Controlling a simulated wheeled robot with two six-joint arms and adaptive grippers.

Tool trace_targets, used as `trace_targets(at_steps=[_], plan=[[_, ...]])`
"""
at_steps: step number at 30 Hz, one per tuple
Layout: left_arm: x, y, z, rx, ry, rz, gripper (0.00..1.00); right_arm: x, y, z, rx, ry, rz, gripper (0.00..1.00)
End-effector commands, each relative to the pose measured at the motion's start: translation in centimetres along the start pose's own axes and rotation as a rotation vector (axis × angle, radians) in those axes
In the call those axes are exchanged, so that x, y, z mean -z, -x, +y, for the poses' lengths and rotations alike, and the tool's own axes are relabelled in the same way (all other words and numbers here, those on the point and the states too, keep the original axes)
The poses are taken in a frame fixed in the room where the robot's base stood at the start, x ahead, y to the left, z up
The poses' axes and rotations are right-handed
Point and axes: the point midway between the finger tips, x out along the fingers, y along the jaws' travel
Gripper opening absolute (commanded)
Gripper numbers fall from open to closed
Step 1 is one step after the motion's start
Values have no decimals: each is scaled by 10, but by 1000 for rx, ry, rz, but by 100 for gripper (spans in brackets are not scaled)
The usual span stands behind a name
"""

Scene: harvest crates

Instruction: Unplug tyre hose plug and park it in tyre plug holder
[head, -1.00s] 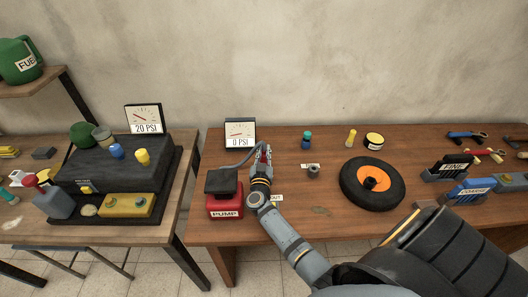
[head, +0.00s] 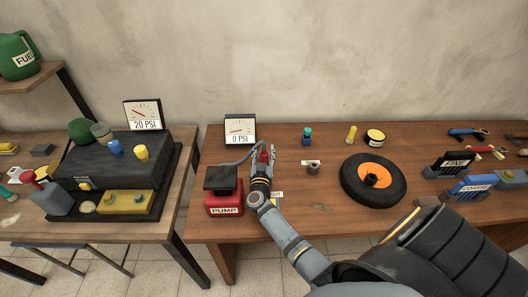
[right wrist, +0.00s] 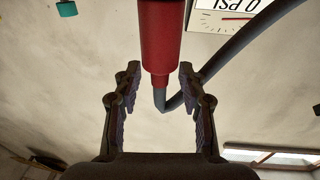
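A red plug (head: 263,157) stands behind the pump, at the end of a grey hose (head: 238,161). In the right wrist view the red plug (right wrist: 160,40) hangs between and beyond the fingertips, with the hose (right wrist: 215,70) curving behind it. My right gripper (right wrist: 159,85) is open, one finger on each side, with gaps to the plug. It also shows at the plug in the head view (head: 263,160). A small grey cup (head: 313,169) with a label behind it stands to the right; the label is too small to read surely. My left gripper is out of view.
The red pump (head: 225,203) is just left of my right gripper, with a 0 PSI gauge (head: 240,131) behind. A tyre with an orange hub (head: 350,190) lies to the right. A teal bottle (head: 307,137) stands behind the cup. The table between gripper and cup is clear.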

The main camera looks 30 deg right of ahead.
Motion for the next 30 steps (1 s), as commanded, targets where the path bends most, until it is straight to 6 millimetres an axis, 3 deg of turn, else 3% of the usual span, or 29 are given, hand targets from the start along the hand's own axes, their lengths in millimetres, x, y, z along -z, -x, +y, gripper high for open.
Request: trace_targets(at_steps=[8, 21, 30], plan=[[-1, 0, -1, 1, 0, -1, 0, 6, 0, 0, 0, -1, 1, 41], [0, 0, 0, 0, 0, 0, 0, 90, -5, 0, 0, -2, 2, 41], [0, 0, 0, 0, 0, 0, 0, 100, -5, -1, 0, 0, -1, 41]])
